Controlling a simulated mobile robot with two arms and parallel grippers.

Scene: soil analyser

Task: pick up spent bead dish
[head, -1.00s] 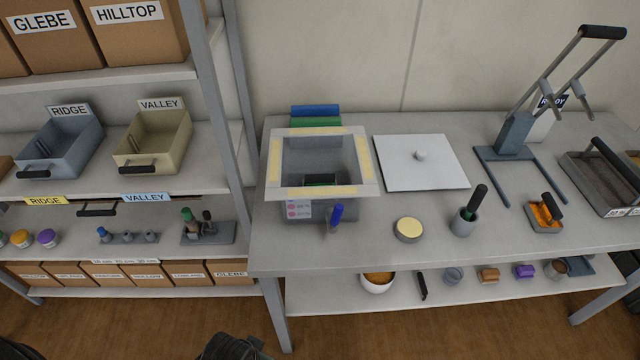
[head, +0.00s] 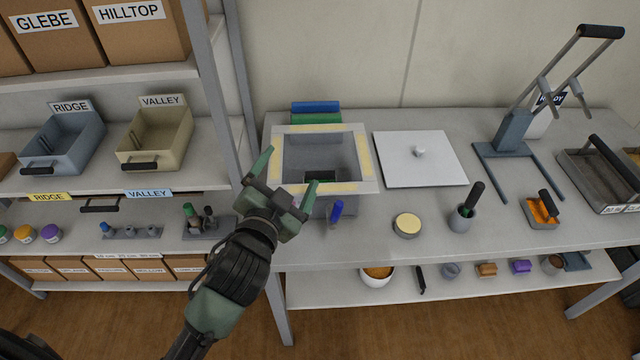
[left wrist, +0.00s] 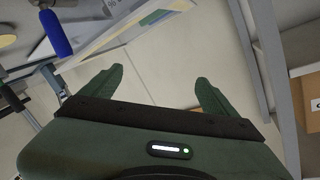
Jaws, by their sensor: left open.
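A grey open-topped box (head: 326,157) with a pale yellow seal around its rim stands on the bench. Inside it, low down, is a dark item with some green (head: 322,176), partly hidden by the front wall; I cannot tell for sure that it is the spent bead dish. A grey dish of orange beads (head: 541,212) with a black handle stands at the right of the bench. My left gripper (head: 290,170) is open and empty at the box's front left; its spread fingers also show in the left wrist view (left wrist: 155,85). My right gripper is out of view.
A white lid (head: 420,170) lies right of the box. A blue handle (head: 336,211) stands at the box's front. A yellow-topped round tin (head: 407,225) and a cup with a black-handled tool (head: 464,218) are farther right. A shelf post (head: 219,110) stands left of the box.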

